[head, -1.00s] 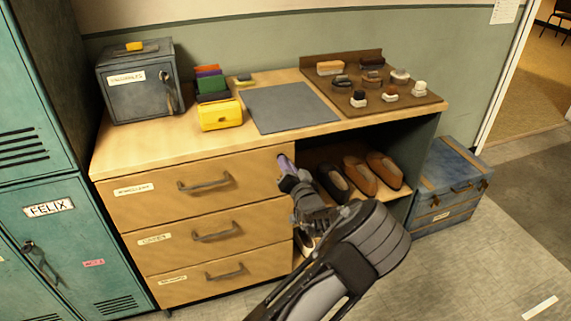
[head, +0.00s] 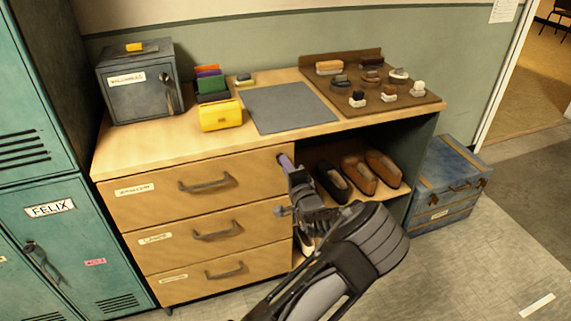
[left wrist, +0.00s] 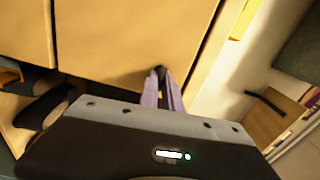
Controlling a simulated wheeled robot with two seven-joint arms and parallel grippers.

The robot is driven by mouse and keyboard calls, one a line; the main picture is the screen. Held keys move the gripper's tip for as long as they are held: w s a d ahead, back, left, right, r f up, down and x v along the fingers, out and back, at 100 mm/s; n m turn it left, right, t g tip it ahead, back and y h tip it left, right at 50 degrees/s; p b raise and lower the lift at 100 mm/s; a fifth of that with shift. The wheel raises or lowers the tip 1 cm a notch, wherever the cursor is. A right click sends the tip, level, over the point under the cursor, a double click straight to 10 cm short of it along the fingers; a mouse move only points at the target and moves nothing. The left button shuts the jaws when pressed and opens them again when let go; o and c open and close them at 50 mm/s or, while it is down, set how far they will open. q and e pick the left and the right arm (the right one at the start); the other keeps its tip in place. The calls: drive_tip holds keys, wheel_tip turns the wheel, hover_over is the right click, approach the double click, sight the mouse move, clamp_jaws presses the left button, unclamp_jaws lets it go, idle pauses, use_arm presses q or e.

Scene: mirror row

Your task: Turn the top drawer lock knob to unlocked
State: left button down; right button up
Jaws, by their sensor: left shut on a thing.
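The top drawer (head: 150,205) is the uppermost of three wooden drawers under the counter and looks closed. Its lock knob is hidden behind my fingers in the head view. In the left wrist view a small dark knob (left wrist: 160,71) shows at the fingertips, against a pale wooden front. My left gripper (head: 284,160) is at the drawer's upper right corner. Its purple fingers also show in the left wrist view (left wrist: 161,82), shut on the knob. Any lock marking is too small or hidden to read. My right gripper is in neither view.
Shoes (head: 358,173) fill the open shelf right of the drawers, close to my left wrist. A grey mat (head: 288,108), a yellow box (head: 220,115) and a grey lockbox (head: 140,85) stand on the counter. A blue trunk (head: 450,185) is at the right.

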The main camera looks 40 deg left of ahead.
use_arm(q)
drive_tip(key=shift+m, duration=0.5)
drive_tip(key=c, duration=1.5)
unclamp_jaws()
drive_tip(key=shift+c, duration=0.2)
drive_tip(key=shift+d, duration=0.1)
drive_tip(key=v, duration=0.7)
drive_tip(key=shift+s+d, duration=0.2)
drive_tip(key=shift+d, duration=0.1)
